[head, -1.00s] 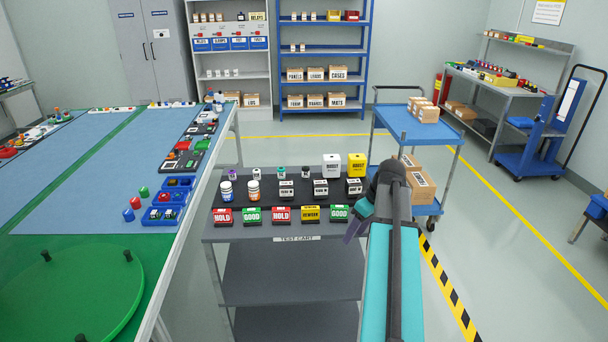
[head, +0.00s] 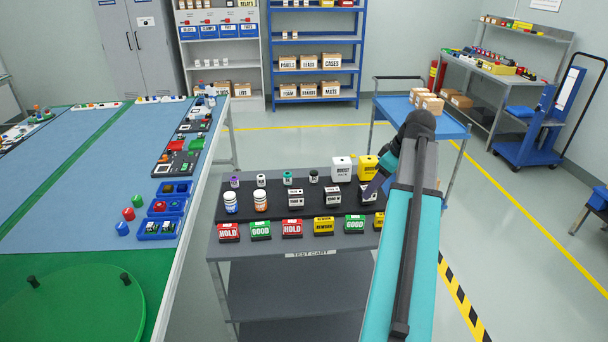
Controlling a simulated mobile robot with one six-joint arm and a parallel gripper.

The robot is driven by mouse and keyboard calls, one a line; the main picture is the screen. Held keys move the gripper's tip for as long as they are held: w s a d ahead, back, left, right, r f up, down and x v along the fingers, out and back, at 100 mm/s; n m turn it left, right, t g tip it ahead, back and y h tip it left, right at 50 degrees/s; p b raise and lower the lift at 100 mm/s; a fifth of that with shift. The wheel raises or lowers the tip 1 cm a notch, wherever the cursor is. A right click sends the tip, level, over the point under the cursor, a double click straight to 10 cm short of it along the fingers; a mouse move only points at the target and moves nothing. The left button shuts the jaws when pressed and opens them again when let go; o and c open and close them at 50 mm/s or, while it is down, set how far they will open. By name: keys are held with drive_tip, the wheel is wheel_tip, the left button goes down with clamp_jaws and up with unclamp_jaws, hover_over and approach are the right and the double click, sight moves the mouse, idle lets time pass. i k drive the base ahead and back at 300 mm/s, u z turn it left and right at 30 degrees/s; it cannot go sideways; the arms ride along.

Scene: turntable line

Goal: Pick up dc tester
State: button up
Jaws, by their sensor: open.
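A row of small boxes with white faces and dark tops stands on the black mat of the test cart: a left one (head: 296,198), a middle one (head: 334,197) and a right one (head: 367,196). Their labels are too small to read, so I cannot tell which is the dc tester. My gripper (head: 375,186) is open, at the right end of the cart. Its purple-grey finger overlaps the right box in the picture and partly hides it. I cannot tell whether they touch.
Two bottles (head: 231,202) stand left of the boxes. Small jars and a white (head: 342,168) and a yellow box (head: 367,168) stand behind. Red, green and yellow label blocks (head: 292,229) line the cart's front (head: 310,253). A blue trolley (head: 451,129) stands behind right.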

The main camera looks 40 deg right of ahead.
sight(314, 174)
drive_tip(key=i, duration=0.85)
